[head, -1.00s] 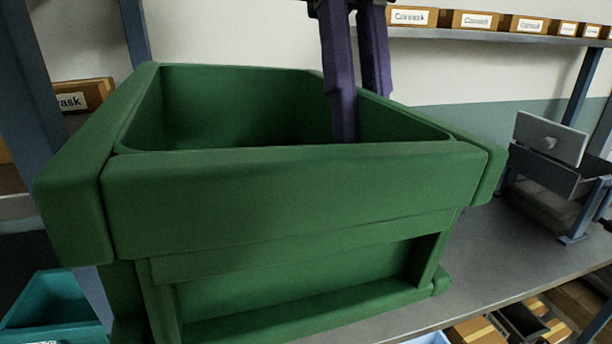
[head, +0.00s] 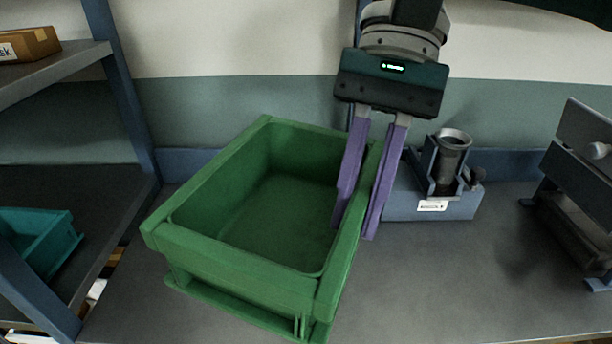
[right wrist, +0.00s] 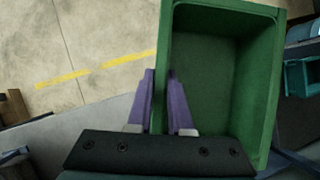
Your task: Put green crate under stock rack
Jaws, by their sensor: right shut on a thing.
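The green crate (head: 235,262) is open at the top and empty. It is over the grey bench, turned at an angle; I cannot tell whether its base touches the bench. It also shows in the right wrist view (right wrist: 215,75). My right gripper (head: 354,230) is shut on the crate's right wall, with one purple finger inside and one outside. The right wrist view shows its fingers (right wrist: 160,100) either side of that wall. My left gripper is not in view. Nothing in view is clearly labelled as the stock rack; a shelved rack (head: 120,90) stands at the left.
The grey bench (head: 440,290) is clear at the front right. A blue-grey fixture with an upright cylinder (head: 450,160) stands behind the gripper. A dark grey framed unit with a knob (head: 585,150) is at the right. A teal bin (head: 40,240) sits on the left rack's lower shelf.

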